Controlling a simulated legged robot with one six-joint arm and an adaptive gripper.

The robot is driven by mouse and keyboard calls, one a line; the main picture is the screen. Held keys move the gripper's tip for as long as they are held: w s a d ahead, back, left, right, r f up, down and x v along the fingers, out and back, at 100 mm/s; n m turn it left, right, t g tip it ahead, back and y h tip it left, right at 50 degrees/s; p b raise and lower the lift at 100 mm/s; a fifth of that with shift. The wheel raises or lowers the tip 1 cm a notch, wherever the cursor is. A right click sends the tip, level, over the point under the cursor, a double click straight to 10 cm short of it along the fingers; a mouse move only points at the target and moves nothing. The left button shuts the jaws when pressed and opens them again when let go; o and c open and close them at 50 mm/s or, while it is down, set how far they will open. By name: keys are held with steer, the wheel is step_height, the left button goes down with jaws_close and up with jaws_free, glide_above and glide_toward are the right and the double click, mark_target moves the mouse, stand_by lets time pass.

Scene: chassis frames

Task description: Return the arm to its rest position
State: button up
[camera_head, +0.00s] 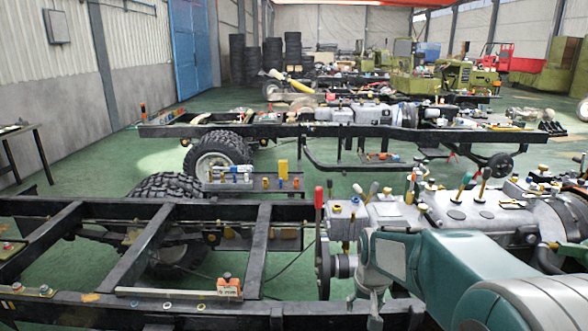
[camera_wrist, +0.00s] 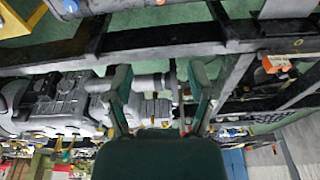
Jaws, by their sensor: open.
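My arm (camera_head: 450,265), teal and grey, reaches in from the lower right of the head view. My gripper (camera_head: 368,300) hangs at its end, low over the near chassis frame (camera_head: 262,240) and close to the grey engine and gearbox assembly (camera_head: 480,210). In the wrist view my gripper (camera_wrist: 160,78) shows two green fingers spread apart with nothing held between them. Dark frame rails (camera_wrist: 150,42) and grey machine parts (camera_wrist: 60,103) lie beyond the fingers. How far the fingertips are from these parts I cannot tell.
Levers with red and yellow knobs (camera_head: 319,197) stand up from the near assembly. An orange box (camera_head: 229,287) sits on the near frame. A second chassis (camera_head: 330,131) lies behind, with large tyres (camera_head: 218,152) between. Green floor (camera_head: 335,180) shows between the frames.

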steer(key=s+r+t, duration=0.1)
steer(key=s+r, duration=0.3)
steer(key=s, duration=0.8)
steer(key=s+r+t, duration=0.2)
steer(key=s+r, duration=0.3)
steer(key=s, duration=0.6)
steer(key=shift+s+r+n, duration=0.3)
steer(key=shift+s, duration=0.1)
stand_by(0.7)
